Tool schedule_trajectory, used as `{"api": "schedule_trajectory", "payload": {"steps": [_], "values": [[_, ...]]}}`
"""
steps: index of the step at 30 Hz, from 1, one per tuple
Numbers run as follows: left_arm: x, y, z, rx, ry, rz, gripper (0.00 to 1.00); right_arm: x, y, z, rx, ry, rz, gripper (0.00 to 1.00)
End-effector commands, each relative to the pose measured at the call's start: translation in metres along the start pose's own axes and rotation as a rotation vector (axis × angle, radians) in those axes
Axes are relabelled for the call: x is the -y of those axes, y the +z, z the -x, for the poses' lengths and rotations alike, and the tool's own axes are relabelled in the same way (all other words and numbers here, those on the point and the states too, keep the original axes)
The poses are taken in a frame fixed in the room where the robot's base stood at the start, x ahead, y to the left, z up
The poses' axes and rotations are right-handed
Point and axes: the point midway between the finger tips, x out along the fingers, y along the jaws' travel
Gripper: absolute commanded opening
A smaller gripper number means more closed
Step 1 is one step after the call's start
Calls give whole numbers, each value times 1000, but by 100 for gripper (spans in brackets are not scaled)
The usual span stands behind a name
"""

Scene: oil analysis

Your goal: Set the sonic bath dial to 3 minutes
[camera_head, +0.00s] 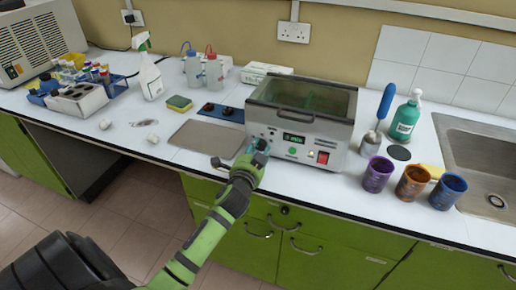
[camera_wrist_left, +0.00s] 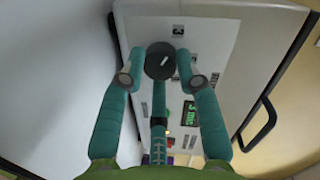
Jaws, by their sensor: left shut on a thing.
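The fingers mostly hide the dial in the head view.
A grey mat (camera_head: 207,140) lies left of the bath. Purple (camera_head: 377,174), brown (camera_head: 412,182) and blue (camera_head: 447,191) cups stand to the right, before the sink (camera_head: 482,160). A green pump bottle (camera_head: 405,121) stands behind them. The bench is clear at front middle.

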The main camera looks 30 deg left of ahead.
Motion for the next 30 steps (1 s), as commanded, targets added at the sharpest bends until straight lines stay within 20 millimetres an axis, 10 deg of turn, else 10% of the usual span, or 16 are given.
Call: {"api": "schedule_trajectory", "payload": {"steps": [16,17,18,30], "values": [[0,-1,0,-5,3,24,0,0,-1,1,-1,0,0,52],[0,-1,0,-5,3,24,45,0,-1,1,-1,0,0,52],[0,-1,0,-5,3,24,57,0,-1,1,-1,-1,0,52],[0,0,4,-3,3,23,57,0,-2,1,-3,-1,0,52]]}}
